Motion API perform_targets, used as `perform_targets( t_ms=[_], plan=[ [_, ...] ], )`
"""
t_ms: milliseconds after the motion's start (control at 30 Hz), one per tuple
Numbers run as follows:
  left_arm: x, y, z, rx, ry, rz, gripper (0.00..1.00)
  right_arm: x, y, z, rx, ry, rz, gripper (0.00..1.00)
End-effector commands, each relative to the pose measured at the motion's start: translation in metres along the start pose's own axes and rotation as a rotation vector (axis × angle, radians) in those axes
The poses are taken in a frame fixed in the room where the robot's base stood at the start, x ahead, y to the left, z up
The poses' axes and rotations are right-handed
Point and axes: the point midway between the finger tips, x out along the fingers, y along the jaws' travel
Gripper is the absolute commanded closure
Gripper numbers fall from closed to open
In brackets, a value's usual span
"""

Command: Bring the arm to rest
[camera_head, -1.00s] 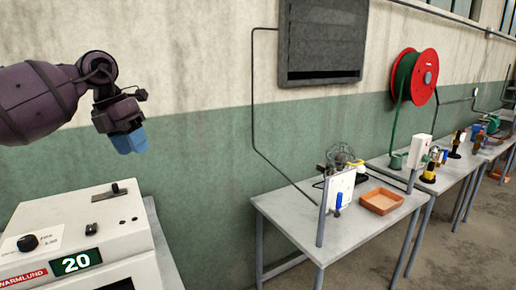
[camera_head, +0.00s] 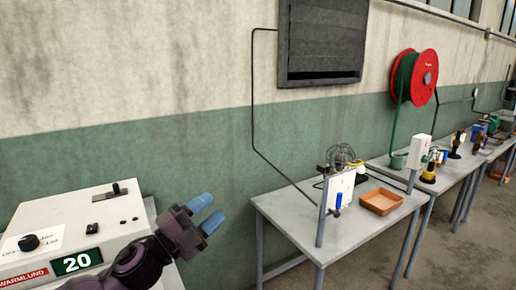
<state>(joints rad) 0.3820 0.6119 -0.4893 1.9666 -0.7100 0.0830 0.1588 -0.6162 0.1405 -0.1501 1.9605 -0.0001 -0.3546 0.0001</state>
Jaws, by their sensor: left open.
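My left arm comes in at the lower left of the head view, dark purple. Its gripper (camera_head: 206,212) has two blue fingertips, spread apart with nothing between them. It is open and empty, in front of the white machine and to the left of the nearest table. The white machine (camera_head: 75,214) has a green display reading 20, a black knob and the word WARMLUND; my arm hides part of its front. My right gripper is not in view.
A grey table (camera_head: 345,245) stands at the centre right, with an orange tray (camera_head: 380,201) and a wire-caged item (camera_head: 341,157) on it. More tables with several items run back to the right. A red hose reel (camera_head: 414,77) hangs on the wall.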

Motion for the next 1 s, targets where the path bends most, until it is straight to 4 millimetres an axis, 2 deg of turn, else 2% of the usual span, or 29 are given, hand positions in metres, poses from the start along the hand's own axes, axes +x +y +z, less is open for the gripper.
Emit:
perform_targets(
  t_ms=[267,467,567,700,800,1000],
  plan=[
    [-0.087,0.032,0.036,-0.367,-0.556,-0.113,0.56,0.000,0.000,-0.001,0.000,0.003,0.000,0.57],
    [-0.175,0.073,0.044,-0.623,-0.969,-0.100,0.56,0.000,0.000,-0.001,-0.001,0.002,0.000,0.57],
    [-0.224,0.095,0.035,-0.750,-1.172,-0.066,0.56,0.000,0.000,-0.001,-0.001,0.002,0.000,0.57],
    [-0.288,0.123,0.010,-0.915,-1.430,0.006,0.56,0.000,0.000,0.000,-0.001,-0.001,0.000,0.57],
    [-0.320,0.136,-0.010,-1.001,-1.558,0.056,0.56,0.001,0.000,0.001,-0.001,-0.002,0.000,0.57],
    [-0.362,0.150,-0.044,-1.119,-1.731,0.140,0.56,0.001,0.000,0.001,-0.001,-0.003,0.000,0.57]
  ],
)
